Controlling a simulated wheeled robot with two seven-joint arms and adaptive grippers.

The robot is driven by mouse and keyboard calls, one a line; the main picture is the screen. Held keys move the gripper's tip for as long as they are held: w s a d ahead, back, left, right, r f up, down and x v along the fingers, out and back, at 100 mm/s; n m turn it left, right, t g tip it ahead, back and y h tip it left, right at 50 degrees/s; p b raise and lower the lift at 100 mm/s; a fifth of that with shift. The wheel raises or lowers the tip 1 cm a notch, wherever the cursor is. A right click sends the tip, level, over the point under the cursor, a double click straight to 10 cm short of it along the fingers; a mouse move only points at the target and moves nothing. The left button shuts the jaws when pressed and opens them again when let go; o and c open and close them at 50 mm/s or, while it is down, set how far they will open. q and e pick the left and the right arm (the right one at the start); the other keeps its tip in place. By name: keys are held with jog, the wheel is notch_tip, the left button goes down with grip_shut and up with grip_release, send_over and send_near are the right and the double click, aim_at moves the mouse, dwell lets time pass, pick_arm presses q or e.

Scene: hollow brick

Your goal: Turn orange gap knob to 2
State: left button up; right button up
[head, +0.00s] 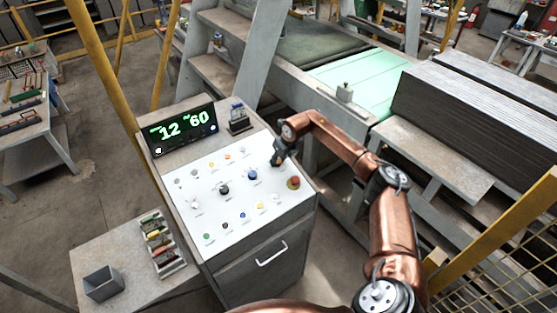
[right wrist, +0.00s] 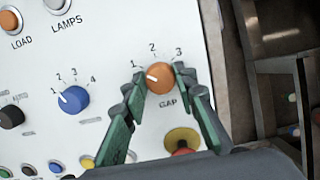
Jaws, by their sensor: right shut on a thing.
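The orange gap knob (right wrist: 160,78) shows in the right wrist view on the white panel, with the numbers 1, 2 and 3 printed in an arc around it. Its small white mark is on the left side, nearest the 1. My right gripper (right wrist: 159,76) has one finger on each side of the knob and is shut on it. My left gripper is not in view.
A blue knob (right wrist: 74,99) sits left of the gap knob. A red stop button on a yellow base (right wrist: 182,140) is just below it. A display (head: 180,127) reading 12 and 60 stands behind the panel (head: 180,165). A side table holds a grey bin (head: 103,283).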

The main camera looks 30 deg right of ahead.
jog(key=shift+m, duration=0.7)
jog(key=shift+m+b, duration=0.6)
jog(key=shift+m, duration=0.6)
jog(key=m+h+b, duration=0.1)
jog(key=m, duration=0.5)
jog(key=shift+b, duration=0.4)
jog(key=o, duration=1.1)
